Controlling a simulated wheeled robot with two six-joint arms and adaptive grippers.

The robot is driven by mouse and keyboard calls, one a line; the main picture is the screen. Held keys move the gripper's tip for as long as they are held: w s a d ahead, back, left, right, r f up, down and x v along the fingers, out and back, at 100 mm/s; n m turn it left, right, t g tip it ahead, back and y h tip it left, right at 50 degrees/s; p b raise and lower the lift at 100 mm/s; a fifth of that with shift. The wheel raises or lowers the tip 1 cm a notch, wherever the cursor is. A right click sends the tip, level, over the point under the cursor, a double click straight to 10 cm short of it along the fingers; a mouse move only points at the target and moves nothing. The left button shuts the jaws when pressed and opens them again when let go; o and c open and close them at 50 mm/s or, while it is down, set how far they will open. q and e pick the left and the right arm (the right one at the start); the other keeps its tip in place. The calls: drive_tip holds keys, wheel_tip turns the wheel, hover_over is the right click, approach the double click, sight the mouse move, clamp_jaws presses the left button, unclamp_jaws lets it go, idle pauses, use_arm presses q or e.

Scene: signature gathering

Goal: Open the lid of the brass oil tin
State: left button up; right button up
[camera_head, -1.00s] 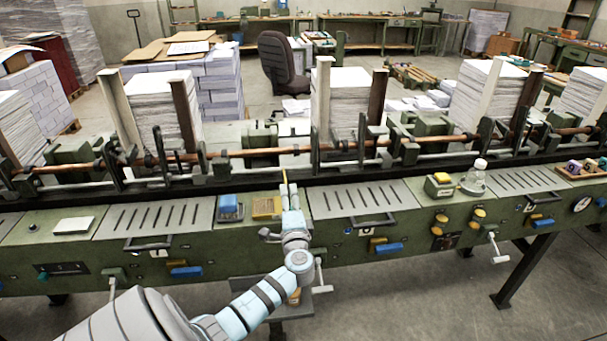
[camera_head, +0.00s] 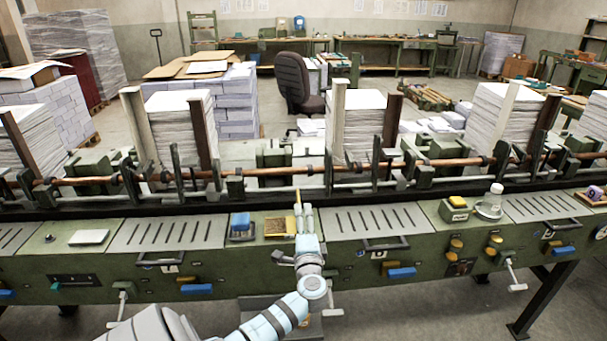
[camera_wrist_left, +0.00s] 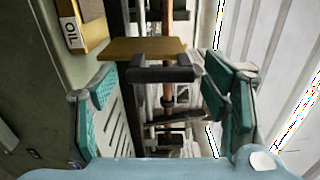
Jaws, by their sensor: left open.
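The brass oil tin (camera_head: 277,228) is set in the front of the green machine, and its dull yellow side with an "OIL" label (camera_wrist_left: 72,30) shows at the upper left of the left wrist view. Its brass lid (camera_head: 298,199) stands up nearly edge-on at the tin's right side. The lid also shows as a flat brass plate (camera_wrist_left: 145,46) in the left wrist view. My left gripper (camera_head: 306,218) is just right of the tin. Its teal-padded fingers (camera_wrist_left: 165,98) are wide apart, with nothing held between them. My right gripper is not in view.
A blue-topped box (camera_head: 240,222) sits left of the tin. A slotted grey plate (camera_head: 372,220) lies to the right, with a dark bar handle (camera_head: 386,244) at its front. A copper-coloured rail (camera_head: 270,172) and upright posts stand behind.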

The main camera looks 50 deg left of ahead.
use_arm(q)
drive_tip(key=v, duration=1.1)
drive_tip(key=shift+s, duration=0.2)
